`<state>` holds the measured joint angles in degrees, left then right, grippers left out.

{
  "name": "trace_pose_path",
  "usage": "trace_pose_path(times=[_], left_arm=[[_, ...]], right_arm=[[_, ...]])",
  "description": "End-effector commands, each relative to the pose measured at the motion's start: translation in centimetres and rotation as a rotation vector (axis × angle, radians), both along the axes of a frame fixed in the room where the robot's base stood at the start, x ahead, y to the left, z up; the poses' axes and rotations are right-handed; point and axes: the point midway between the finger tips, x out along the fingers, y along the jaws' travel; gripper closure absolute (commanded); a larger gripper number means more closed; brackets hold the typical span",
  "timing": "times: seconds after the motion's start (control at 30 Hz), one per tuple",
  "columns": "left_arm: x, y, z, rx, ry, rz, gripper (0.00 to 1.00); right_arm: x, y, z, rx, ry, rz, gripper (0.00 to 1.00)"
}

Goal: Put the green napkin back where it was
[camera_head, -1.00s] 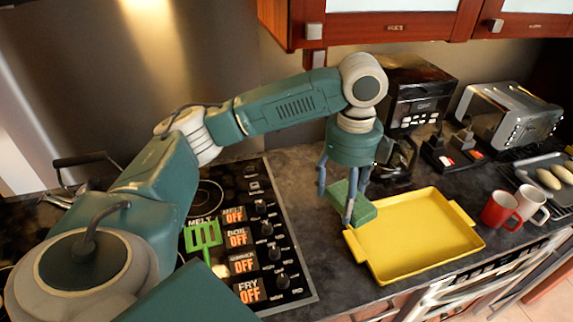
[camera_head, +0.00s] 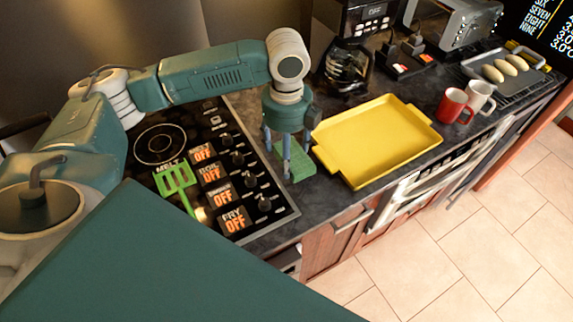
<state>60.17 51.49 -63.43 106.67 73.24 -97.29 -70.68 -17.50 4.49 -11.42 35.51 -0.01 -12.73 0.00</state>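The green napkin (camera_head: 300,164) is at the fingers of my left gripper (camera_head: 286,155), just left of the yellow tray (camera_head: 372,140) and right of the stove. The fingers point down and appear shut on the napkin, though their grip is partly hidden by the fingers themselves. The napkin is at or just above the dark counter; I cannot tell if it touches. My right gripper is not in view.
The stove with OFF labels (camera_head: 212,172) and a green spatula (camera_head: 177,182) lie left. A red mug (camera_head: 453,105) and white mug (camera_head: 480,97) stand right of the tray. A coffee maker (camera_head: 350,50) stands behind. Bare counter (camera_head: 320,193) shows in front.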

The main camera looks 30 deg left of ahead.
Motion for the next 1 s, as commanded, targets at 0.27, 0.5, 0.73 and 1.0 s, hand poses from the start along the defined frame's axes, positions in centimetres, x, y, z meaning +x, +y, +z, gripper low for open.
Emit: trace_pose_path(times=[0.27, 0.5, 0.73, 1.0], left_arm=[[0.0, 0.0, -3.0, 0.001, 0.002, 0.001, 0.54], [-0.1, 0.0, -6.2, 0.001, 0.001, 0.000, 0.54], [0.0, 0.0, -6.7, 0.000, -0.002, -0.001, 0.54], [0.0, 0.0, -6.9, 0.000, -0.001, 0.000, 0.16]], right_arm=[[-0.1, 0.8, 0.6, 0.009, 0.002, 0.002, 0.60], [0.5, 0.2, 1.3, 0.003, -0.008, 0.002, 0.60], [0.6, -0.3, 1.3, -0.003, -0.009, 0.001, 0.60], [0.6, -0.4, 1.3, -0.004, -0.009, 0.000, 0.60]])
